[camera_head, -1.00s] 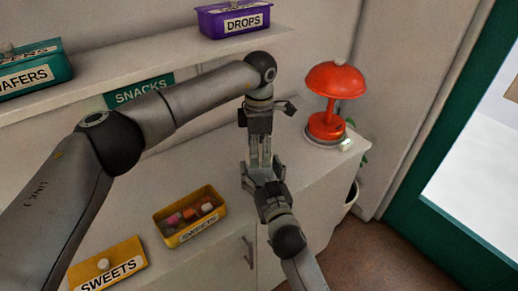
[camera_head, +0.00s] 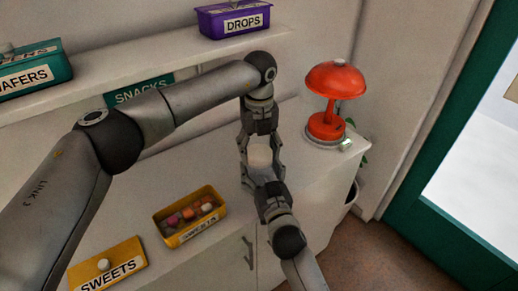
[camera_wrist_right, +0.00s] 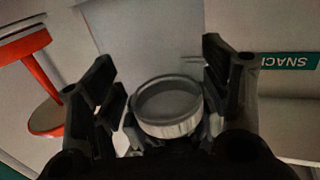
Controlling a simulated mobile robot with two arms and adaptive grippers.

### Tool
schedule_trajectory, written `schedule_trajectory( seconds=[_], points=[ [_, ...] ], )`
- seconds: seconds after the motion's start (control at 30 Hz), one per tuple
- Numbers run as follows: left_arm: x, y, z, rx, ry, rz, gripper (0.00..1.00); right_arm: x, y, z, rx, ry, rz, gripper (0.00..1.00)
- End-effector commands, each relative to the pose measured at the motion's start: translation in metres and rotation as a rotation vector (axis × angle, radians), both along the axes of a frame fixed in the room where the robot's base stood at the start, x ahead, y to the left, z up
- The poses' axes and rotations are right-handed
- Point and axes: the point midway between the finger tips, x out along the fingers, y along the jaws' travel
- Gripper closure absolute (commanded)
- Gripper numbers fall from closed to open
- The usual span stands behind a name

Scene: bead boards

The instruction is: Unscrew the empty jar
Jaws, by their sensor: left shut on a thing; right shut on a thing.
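The jar (camera_head: 260,157) is a small pale cylinder held up between my two grippers in the head view. In the right wrist view the jar (camera_wrist_right: 167,108) shows a round grey rim around a darker face. My left gripper (camera_head: 260,146) comes down from above and is shut on the jar's upper side. My right gripper (camera_head: 263,172) comes up from below, shut on it; its dark fingers (camera_wrist_right: 163,98) stand on both sides in the wrist view. I cannot tell lid from body.
A red lamp (camera_head: 335,78) stands on the white counter at the right. A shelf holds a purple DROPS tin (camera_head: 233,33) and a teal tin (camera_head: 38,82).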

Motion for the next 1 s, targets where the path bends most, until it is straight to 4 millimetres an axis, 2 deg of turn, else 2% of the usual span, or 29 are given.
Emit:
schedule_trajectory(
  seconds=[0.6, 0.73, 1.0],
  points=[
    [0.0006, -0.0003, 0.0008, -0.001, -0.001, 1.044, 0.67, -0.0002, 0.0004, 0.0000, 0.001, 0.000, 0.001, 0.97],
    [0.0007, -0.0001, 0.0008, -0.001, -0.001, 1.163, 0.67, -0.0002, 0.0005, 0.0000, 0.001, 0.000, 0.001, 0.97],
    [0.0008, -0.0001, 0.0008, -0.001, -0.002, 1.170, 0.67, -0.0002, 0.0004, 0.0000, 0.001, 0.000, 0.001, 0.97]
  ],
)
